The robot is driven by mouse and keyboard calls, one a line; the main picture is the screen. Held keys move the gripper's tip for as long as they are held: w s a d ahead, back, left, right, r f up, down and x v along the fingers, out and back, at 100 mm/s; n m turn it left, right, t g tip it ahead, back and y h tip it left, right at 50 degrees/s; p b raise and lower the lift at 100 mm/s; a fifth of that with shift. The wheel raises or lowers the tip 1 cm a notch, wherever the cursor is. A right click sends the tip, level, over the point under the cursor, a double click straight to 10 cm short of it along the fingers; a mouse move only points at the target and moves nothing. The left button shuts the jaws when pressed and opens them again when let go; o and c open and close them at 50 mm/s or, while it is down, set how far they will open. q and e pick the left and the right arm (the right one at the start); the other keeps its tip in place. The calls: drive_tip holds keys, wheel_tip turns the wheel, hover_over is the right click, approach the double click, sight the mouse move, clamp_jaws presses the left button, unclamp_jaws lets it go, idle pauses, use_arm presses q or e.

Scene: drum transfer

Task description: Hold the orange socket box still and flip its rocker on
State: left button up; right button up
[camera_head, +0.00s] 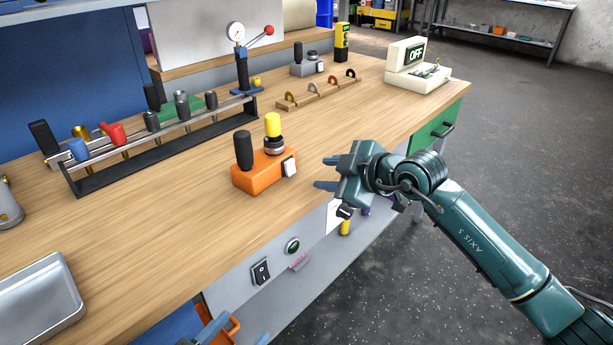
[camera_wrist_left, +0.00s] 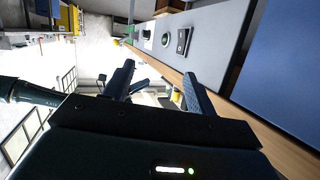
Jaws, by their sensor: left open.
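The orange socket box (camera_head: 258,180) stands on the wooden bench near its front edge. It carries a black upright handle (camera_head: 243,150), a yellow-topped plug (camera_head: 273,128) and a white rocker (camera_head: 289,166) on its right end; I cannot tell the rocker's position. A display on a cream unit (camera_head: 416,54) reads OFF. My right gripper (camera_head: 327,173) is open and empty, just right of the box and apart from it, its fingers pointing at the rocker end. My left gripper (camera_head: 238,332) is low at the bottom edge, below the bench top; in the left wrist view (camera_wrist_left: 159,70) its fingers are apart and empty.
A black rack (camera_head: 165,150) with several coloured handles stands left of the box. A wooden strip with hooks (camera_head: 320,92), a grey box (camera_head: 311,67) and a gauge press (camera_head: 240,65) stand behind. A metal tray (camera_head: 40,305) lies front left. The bench between tray and box is clear.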

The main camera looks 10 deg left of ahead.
use_arm(q)
drive_tip(key=w+d+r+m+t+y, duration=0.1)
drive_tip(key=w+r+m+t+y, duration=0.1)
drive_tip(key=w+r+m+y, duration=0.65)
drive_tip(key=w+d+r+m+t+y, duration=0.15)
drive_tip(key=w+r+m, duration=0.35)
drive_tip(key=w+m, duration=0.7)
wheel_tip(320, 180, up, 8)
drive_tip(key=r+m+g+y, duration=0.1)
drive_tip(key=m+g+y, duration=0.1)
drive_tip(key=y, duration=0.5)
drive_tip(key=g, duration=0.3)
approach(239, 137)
drive_tip(key=w+f, duration=0.1)
drive_tip(key=f, duration=0.1)
drive_tip(key=x, duration=1.2)
drive_tip(key=shift+w+d+r, duration=0.1)
drive_tip(key=shift+w, duration=0.1)
drive_tip(key=shift+c, duration=0.3)
